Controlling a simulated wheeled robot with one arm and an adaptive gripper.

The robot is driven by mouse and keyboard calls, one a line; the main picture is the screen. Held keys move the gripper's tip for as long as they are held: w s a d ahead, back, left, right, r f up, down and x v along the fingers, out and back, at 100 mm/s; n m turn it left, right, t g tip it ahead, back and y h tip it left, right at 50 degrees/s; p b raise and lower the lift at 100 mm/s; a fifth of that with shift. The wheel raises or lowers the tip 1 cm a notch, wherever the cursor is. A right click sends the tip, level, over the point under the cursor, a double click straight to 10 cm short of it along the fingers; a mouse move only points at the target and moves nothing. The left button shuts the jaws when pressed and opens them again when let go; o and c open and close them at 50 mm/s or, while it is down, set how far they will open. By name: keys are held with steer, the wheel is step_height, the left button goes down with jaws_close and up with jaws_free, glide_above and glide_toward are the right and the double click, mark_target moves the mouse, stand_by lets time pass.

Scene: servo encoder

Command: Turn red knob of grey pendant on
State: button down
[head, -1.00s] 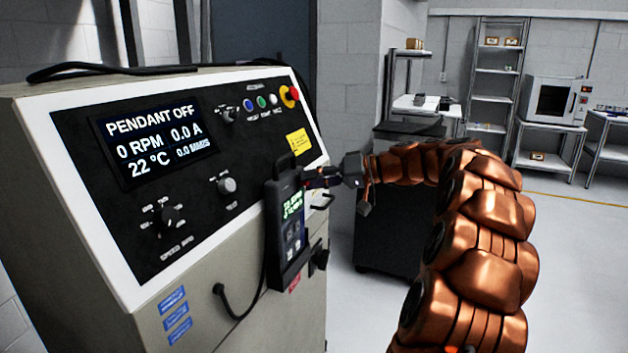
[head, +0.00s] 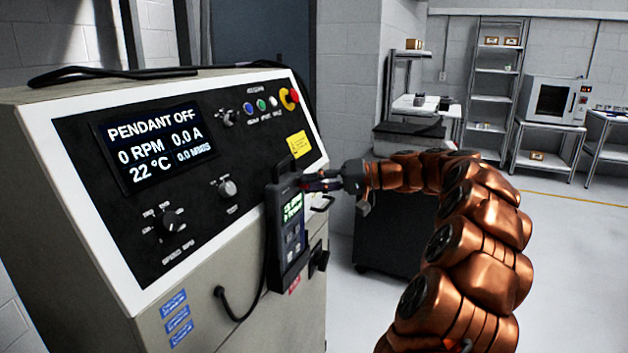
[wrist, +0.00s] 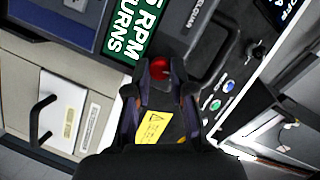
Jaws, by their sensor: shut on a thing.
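The grey pendant (head: 290,232) hangs upright on the right side of the control cabinet's front, with a lit green-and-white screen. Its red knob (wrist: 160,66) shows in the wrist view between my fingertips, near the edge of the pendant's screen (wrist: 126,28). My gripper (wrist: 158,72) is shut on the red knob, one finger on each side. In the head view my gripper (head: 318,182) reaches in from the right to the pendant's upper part, and the knob is mostly hidden there by the fingers. The cabinet display (head: 155,148) reads "PENDANT OFF", 0 RPM and 0.0 A.
The cabinet's black panel (head: 110,225) carries dials, several coloured buttons and a red emergency stop (head: 290,97). A yellow label (head: 297,144) sits above the pendant. A cable (head: 236,317) loops below the pendant. A dark cart (head: 385,235) stands behind my arm. Open floor lies right.

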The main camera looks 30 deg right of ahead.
steer(key=shift+f+m+t+y+p, duration=0.15)
steer(key=shift+m+y+p, duration=0.3)
steer(key=shift+m+p, duration=0.7)
steer(key=shift+f+m+t+y+p, duration=0.1)
steer(key=shift+m+t+y+p, duration=0.15)
steer(key=shift+m+y+p, duration=0.85)
steer(key=shift+f+m+t+h+p, duration=0.15)
steer(key=shift+m+p, duration=0.45)
steer(key=shift+m, duration=1.15)
steer(key=c, duration=1)
jaws_free()
steer(key=shift+r, duration=0.1)
steer(key=v, duration=1.2)
